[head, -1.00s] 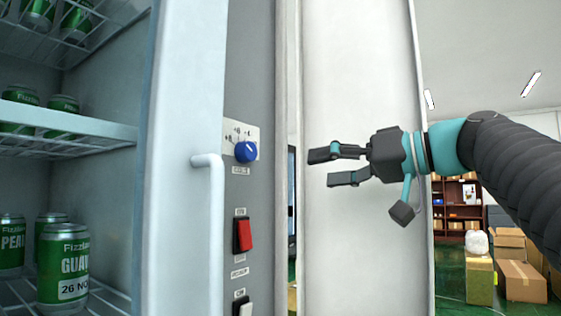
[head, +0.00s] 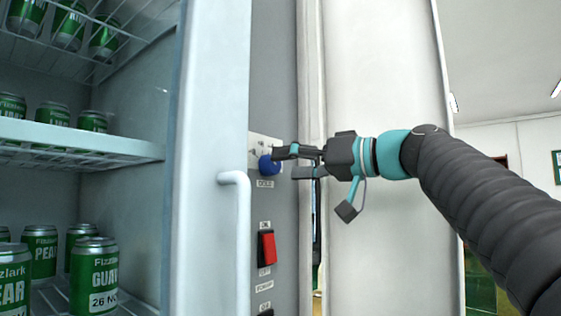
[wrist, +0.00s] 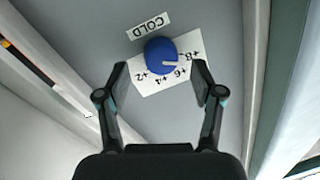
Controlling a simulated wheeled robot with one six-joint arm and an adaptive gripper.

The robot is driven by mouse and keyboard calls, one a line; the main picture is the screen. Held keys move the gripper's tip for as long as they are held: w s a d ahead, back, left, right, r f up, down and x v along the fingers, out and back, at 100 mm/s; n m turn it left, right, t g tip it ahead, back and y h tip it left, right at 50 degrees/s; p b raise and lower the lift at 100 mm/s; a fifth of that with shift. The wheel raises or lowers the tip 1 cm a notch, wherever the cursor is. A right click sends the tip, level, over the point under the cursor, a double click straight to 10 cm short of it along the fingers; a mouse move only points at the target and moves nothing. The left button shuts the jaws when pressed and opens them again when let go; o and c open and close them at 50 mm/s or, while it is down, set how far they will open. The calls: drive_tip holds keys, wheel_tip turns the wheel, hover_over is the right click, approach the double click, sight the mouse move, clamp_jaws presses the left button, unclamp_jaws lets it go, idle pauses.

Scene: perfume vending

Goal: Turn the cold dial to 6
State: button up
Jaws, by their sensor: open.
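The blue cold dial (head: 268,165) sits on a white scale plate on the grey control panel. In the wrist view the dial (wrist: 158,50) lies between the fingertips of my gripper (wrist: 160,67), with a visible gap on each side. In the head view my open gripper (head: 288,163) is at the dial, one finger overlapping the plate; contact is not clear.
A red switch (head: 267,247) is below the dial, with another switch lower down. A white door handle (head: 239,240) stands left of the panel. The open fridge holds green cans (head: 92,272) on shelves. A white door panel (head: 385,250) stands behind my gripper.

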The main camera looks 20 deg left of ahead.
sight(271, 165)
drive_tip(key=shift+x, duration=1.4)
drive_tip(key=c, duration=1.1)
drive_tip(key=shift+c, duration=0.2)
drive_tip(key=m, duration=0.3)
drive_tip(key=shift+s+m+p, duration=0.1)
drive_tip(key=shift+m+p, duration=0.2)
drive_tip(key=shift+p, duration=0.1)
drive_tip(key=shift+m+t+p, duration=0.3)
drive_tip(key=shift+m+t, duration=0.1)
drive_tip(key=shift+m, duration=1.7)
drive_tip(key=shift+f, duration=0.1)
